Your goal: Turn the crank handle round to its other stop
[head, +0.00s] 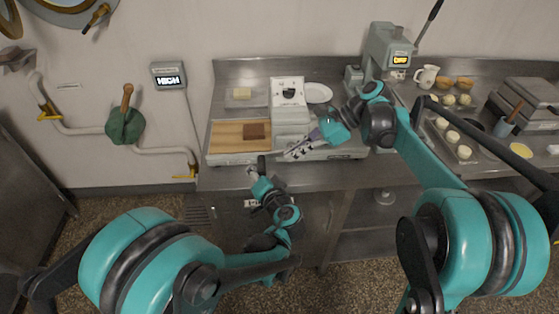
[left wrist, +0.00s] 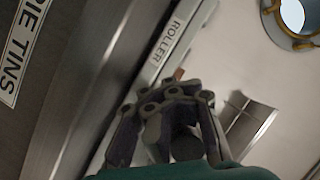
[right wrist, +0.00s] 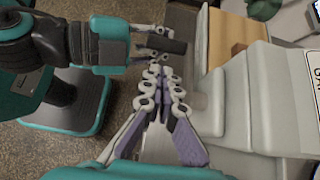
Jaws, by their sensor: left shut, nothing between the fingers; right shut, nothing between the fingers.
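The roller machine (head: 292,112) stands on the steel counter with a wooden board (head: 232,136) at its left. A dark grip (head: 261,164), apparently the crank handle's, stands at the machine's front edge; it shows as a dark bar in the right wrist view (right wrist: 172,46). My left gripper (head: 254,174) is shut just below and beside this grip; whether it touches it I cannot tell. In the left wrist view its fingers surround a dark round part (left wrist: 187,143). My right gripper (head: 287,154) is shut and empty in front of the machine, close to the grip. The crank's arm is mostly hidden.
A sign reading HIGH (head: 169,77) and a green wall fitting with a wooden lever (head: 126,122) are at the left. Floor is open below the counter's left end.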

